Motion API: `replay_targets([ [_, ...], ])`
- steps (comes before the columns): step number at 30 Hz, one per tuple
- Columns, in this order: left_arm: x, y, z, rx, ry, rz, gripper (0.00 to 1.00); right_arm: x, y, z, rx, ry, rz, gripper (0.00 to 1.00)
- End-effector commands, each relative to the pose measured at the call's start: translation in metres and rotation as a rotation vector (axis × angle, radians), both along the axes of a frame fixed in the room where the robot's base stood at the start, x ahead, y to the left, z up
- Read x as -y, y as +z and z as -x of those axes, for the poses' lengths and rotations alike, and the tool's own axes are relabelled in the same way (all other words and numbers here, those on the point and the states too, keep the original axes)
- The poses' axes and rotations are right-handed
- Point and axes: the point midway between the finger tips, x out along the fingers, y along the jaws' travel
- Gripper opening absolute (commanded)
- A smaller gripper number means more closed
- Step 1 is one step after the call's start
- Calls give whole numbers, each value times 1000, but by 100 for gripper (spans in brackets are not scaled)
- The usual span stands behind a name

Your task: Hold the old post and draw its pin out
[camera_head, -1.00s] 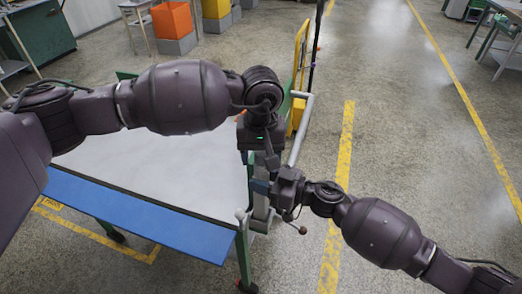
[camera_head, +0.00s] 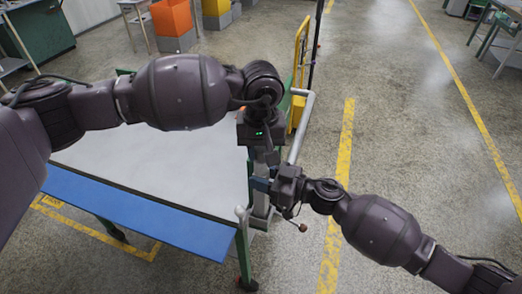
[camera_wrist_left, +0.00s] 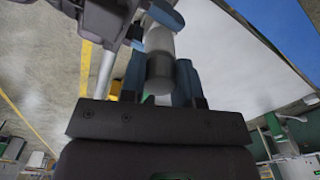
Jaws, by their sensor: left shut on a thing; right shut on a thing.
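The old post is a grey upright cylinder (camera_wrist_left: 159,65) in the left wrist view. My left gripper (camera_wrist_left: 158,82) is shut around it, with a blue finger on each side. In the head view my left gripper (camera_head: 267,157) is above the right one at the table's right edge, and its hand hides most of the post. My right gripper (camera_head: 262,184) is shut just below, its blue fingertips at the post's line. The pin is hidden in or behind the right gripper's jaws, so I cannot tell how far it sits in the post.
A grey-topped table (camera_head: 150,165) with a blue front edge (camera_head: 140,215) lies to the left, its top clear. A bar with a ball end (camera_head: 302,227) sticks out below my right gripper. A grey rail (camera_head: 302,125) and a yellow trolley (camera_head: 299,75) stand behind. Floor to the right is free.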

Motion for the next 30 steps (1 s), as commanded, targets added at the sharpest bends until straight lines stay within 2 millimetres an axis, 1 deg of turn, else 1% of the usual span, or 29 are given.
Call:
replay_targets([
  [30,0,10,0,0,0,0,7,0,0,0,0,0,0,7],
])
